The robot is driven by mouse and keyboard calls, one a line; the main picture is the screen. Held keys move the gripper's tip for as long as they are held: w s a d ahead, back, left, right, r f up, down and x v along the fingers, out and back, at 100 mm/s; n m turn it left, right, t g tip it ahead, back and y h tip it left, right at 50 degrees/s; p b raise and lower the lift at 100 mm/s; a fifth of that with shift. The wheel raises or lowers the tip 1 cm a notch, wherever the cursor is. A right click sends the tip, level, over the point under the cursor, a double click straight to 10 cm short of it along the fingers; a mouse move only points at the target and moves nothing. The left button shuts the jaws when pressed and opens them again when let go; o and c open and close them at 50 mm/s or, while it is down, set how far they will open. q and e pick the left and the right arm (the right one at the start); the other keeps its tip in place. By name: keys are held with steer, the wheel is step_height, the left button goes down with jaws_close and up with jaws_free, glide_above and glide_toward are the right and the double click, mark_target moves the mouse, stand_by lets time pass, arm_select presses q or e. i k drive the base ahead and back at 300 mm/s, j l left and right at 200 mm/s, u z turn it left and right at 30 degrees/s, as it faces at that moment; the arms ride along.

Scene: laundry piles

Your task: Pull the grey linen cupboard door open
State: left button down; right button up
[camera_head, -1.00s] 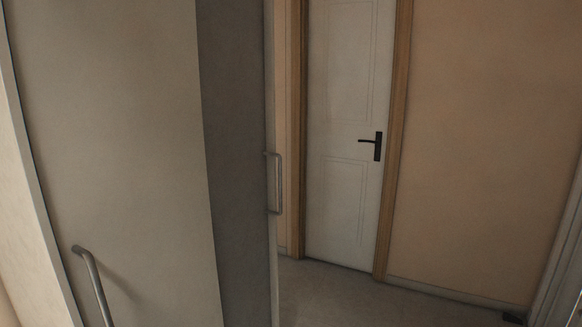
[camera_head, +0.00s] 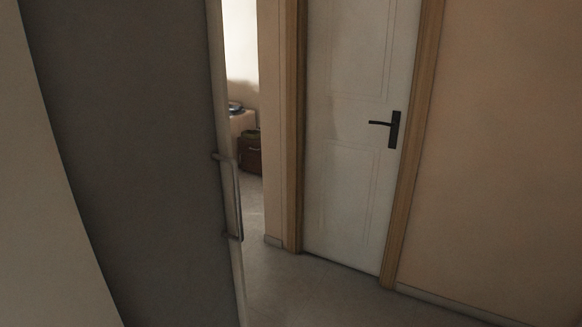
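A dark grey cupboard door panel (camera_head: 130,150) fills much of the left side, its broad face towards me. It stands out at an angle from a lighter panel (camera_head: 35,210) at the left edge, so it looks open. Its free edge (camera_head: 217,100) is on the right. A metal bar handle (camera_head: 237,200) shows at that edge, mostly on the far side of the panel. Neither of my grippers is in view, and nothing is seen touching the handle.
A white room door (camera_head: 345,150) with a black lever handle (camera_head: 393,128) stands shut in a wooden frame (camera_head: 292,120). A gap left of the frame shows another area with a brown box-like object (camera_head: 250,152). The floor (camera_head: 310,295) ahead is clear.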

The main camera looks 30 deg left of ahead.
mark_target(125, 85)
steer(key=i+z, duration=0.15)
steer(key=i, duration=0.55)
steer(key=i+j+z, duration=0.2)
steer(key=i, duration=0.55)
steer(key=i+l+z, duration=0.15)
steer(key=i+z, duration=0.3)
steer(key=i, duration=0.35)
steer(key=i+j+z, duration=0.1)
steer(key=i+z, duration=0.35)
steer(key=i, duration=0.35)
steer(key=u, duration=4.2)
